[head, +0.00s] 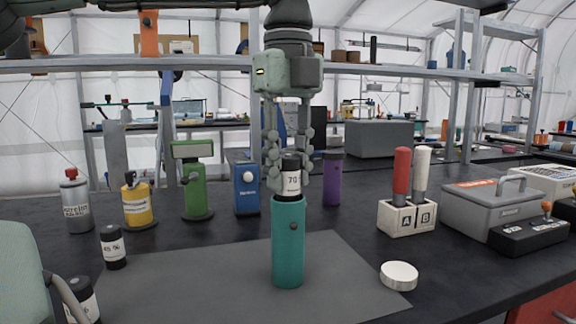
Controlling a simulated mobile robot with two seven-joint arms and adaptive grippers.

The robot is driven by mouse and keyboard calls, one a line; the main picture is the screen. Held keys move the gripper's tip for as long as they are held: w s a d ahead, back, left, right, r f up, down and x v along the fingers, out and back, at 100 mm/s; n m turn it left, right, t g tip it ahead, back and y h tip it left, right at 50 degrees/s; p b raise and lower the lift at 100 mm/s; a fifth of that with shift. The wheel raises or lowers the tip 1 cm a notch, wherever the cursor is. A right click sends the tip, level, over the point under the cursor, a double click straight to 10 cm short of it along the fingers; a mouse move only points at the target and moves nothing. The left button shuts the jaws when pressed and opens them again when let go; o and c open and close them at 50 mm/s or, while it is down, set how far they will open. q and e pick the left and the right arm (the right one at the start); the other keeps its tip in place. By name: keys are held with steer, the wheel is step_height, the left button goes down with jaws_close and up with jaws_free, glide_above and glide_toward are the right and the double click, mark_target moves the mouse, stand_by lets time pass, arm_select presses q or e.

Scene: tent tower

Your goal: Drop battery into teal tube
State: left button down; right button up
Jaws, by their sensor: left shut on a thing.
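The teal tube (288,248) stands upright on the grey mat (190,283). The battery (291,182), black-topped with a white label reading about 70, is upright directly above the tube. Its lower end meets the tube's mouth; I cannot tell whether it is slightly inside. My left gripper (289,173) points down with its fingers shut on either side of the battery. Two other dark batteries with white labels stand at the left, one (113,247) beside the mat and one (83,299) near the bottom edge.
A white round lid (399,276) lies on the mat's right edge. A holder (407,218) with red and white handles and a grey case (493,207) stand right. Behind are a purple cylinder (332,180), blue box (243,186), green device (196,190) and yellow bottle (137,204).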

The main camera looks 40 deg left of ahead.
mark_target(288, 156)
arm_select(q)
steer(key=c, duration=1.1)
jaws_free()
step_height(288, 156, up, 12)
steer(key=shift+r, duration=0.1)
